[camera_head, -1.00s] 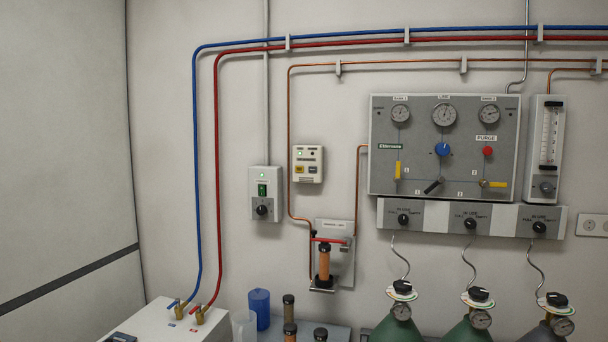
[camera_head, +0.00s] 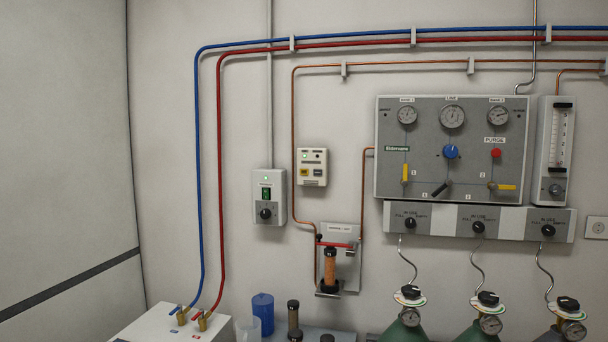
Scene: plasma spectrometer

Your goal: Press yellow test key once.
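The yellow test key (camera_head: 304,172) is a small yellow square on the lower left of a cream wall box (camera_head: 312,167). A dark key (camera_head: 317,172) sits to its right, and a small green light shows above them on the box. Neither of my grippers is in the camera_head view, and nothing touches or covers the box.
A grey control box (camera_head: 268,197) with a green light and a black knob is left of the cream box. A copper pipe runs close by its left side. A red-lever filter holder (camera_head: 330,268) is below. The gauge panel (camera_head: 450,145) is right. Gas cylinders stand below it.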

